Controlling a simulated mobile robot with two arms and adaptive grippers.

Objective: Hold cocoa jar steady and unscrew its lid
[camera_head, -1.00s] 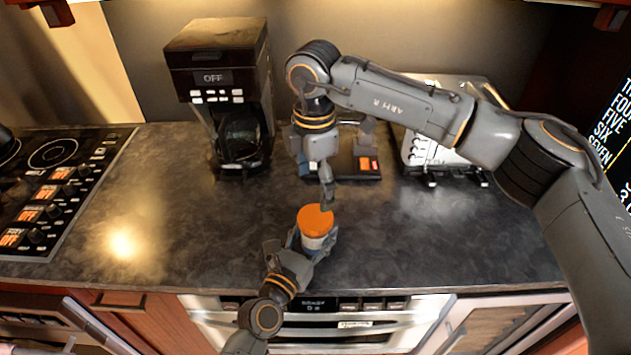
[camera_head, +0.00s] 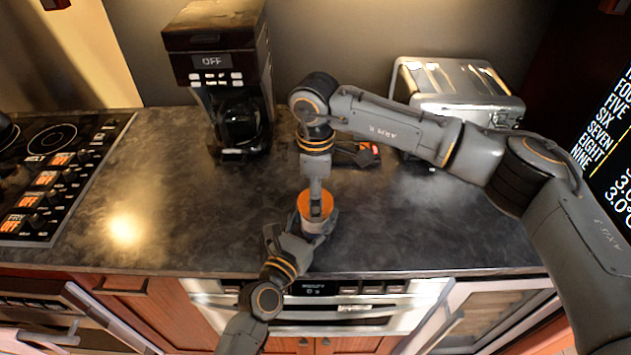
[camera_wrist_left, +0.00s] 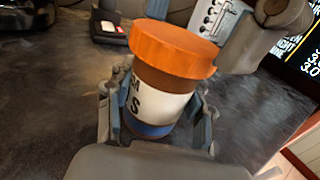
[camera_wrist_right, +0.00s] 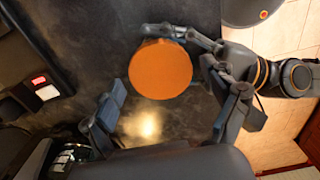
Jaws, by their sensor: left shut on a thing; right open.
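The cocoa jar (camera_wrist_left: 158,100) stands upright on the counter, with a brown body and a white label. Its orange lid (camera_wrist_left: 174,48) is on top and also shows in the head view (camera_head: 304,202) and the right wrist view (camera_wrist_right: 160,70). My left gripper (camera_wrist_left: 158,122) is shut on the jar's body, one finger on each side, below the lid. My right gripper (camera_wrist_right: 166,112) is open and empty, directly above the jar and pointing down. In the right wrist view the lid lies just beyond its fingertips; contact cannot be made out.
A coffee maker (camera_head: 222,70) stands at the back left, and a toaster (camera_head: 458,88) at the back right. A dark device with a red display (camera_head: 362,154) lies behind my right arm. A cooktop (camera_head: 50,170) is at the left. The counter (camera_head: 430,220) right of the jar is clear.

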